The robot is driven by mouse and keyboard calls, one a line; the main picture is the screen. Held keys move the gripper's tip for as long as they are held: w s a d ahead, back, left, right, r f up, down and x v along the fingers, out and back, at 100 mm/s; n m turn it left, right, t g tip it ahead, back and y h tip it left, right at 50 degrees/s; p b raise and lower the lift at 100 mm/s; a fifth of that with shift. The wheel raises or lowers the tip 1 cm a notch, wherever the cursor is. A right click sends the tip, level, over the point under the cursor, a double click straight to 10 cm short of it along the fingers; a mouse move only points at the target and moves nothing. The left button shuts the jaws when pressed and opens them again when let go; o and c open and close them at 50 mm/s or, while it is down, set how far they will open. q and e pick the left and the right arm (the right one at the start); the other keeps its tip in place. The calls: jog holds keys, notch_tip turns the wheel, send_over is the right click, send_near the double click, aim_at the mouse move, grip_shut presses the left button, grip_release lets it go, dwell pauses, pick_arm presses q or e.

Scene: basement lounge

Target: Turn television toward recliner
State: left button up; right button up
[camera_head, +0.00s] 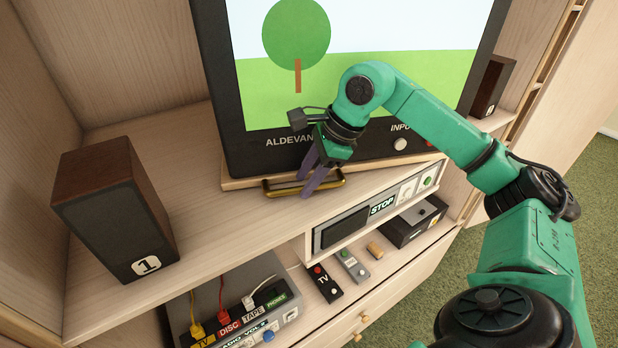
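The television (358,90) is a dark-framed set with a tree and grass on its screen. It stands on a light wooden base on the cabinet shelf. A brass handle (274,188) sticks out at the base's front edge. My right gripper (304,187) reaches down from the right, its purple fingers on either side of the handle's bar. I cannot tell whether they grip it or only straddle it. The gripper and arm hide part of the screen and front panel. My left gripper and the recliner are not in view.
A brown speaker (114,210) marked 1 stands left of the television, another speaker (493,86) at right. The lower shelf holds a radio unit (240,300) with cables, remotes (325,284) and a black box (413,221). Shelf between left speaker and television is clear.

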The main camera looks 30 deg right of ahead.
jog(key=shift+d+f, duration=0.1)
jog(key=shift+d, duration=0.1)
jog(key=shift+s+d, duration=0.1)
jog(key=shift+s, duration=0.05)
jog(key=v, duration=1.4)
jog(key=shift+r+p, duration=0.25)
jog(key=shift+p, duration=0.1)
jog(key=shift+d, duration=0.1)
